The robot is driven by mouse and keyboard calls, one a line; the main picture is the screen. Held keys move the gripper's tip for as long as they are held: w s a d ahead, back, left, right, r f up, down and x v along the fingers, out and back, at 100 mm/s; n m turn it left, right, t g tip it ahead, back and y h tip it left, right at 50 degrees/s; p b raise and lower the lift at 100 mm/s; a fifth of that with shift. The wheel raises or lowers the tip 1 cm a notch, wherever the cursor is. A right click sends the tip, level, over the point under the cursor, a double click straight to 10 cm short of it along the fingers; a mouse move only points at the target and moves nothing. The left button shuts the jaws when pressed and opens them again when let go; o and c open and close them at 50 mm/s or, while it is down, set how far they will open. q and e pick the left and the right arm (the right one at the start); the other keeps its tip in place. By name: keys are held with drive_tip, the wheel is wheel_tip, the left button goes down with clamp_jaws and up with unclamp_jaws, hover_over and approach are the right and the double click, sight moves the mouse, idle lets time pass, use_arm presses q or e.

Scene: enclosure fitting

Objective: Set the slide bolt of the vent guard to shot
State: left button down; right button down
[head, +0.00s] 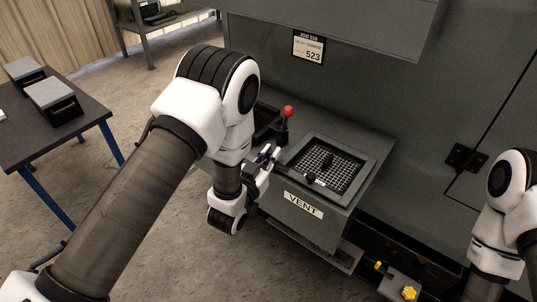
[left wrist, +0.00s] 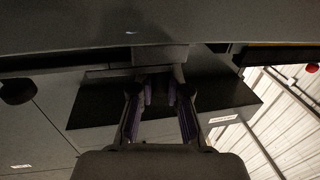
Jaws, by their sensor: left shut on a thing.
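The vent guard (head: 347,190) is a square grey frame with a light mesh, set on top of the grey box labelled VENT. The slide bolt (head: 310,178) shows as a dark knob and thin bar at the guard's front left. My left gripper (head: 272,157) is at the guard's left edge, shut on what looks like the slide bolt's end; the contact is small and partly hidden. In the left wrist view its two fingers (left wrist: 160,108) stand around a dark part that is hard to make out. My right gripper is out of view; only its arm shows at the right edge.
A lever with a red knob (head: 288,111) stands behind my left gripper. A yellow-knobbed fitting (head: 409,293) sits low at the front right. The grey cabinet wall (head: 370,95) rises behind the guard. A dark table (head: 60,130) with grey boxes stands at the left.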

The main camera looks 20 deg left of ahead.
use_arm(q)
drive_tip(key=c, duration=1.2)
unclamp_jaws()
drive_tip(key=shift+d+f, duration=0.1)
drive_tip(key=shift+d, duration=0.1)
drive_tip(key=shift+o, duration=0.3)
drive_tip(key=shift+s+d, duration=0.1)
drive_tip(key=shift+d, duration=0.15)
drive_tip(key=shift+s+a, duration=0.1)
drive_tip(key=shift+a, duration=0.15)
drive_tip(key=s, duration=0.7)
drive_tip(key=shift+a, duration=0.45)
drive_tip(key=shift+s, duration=0.1)
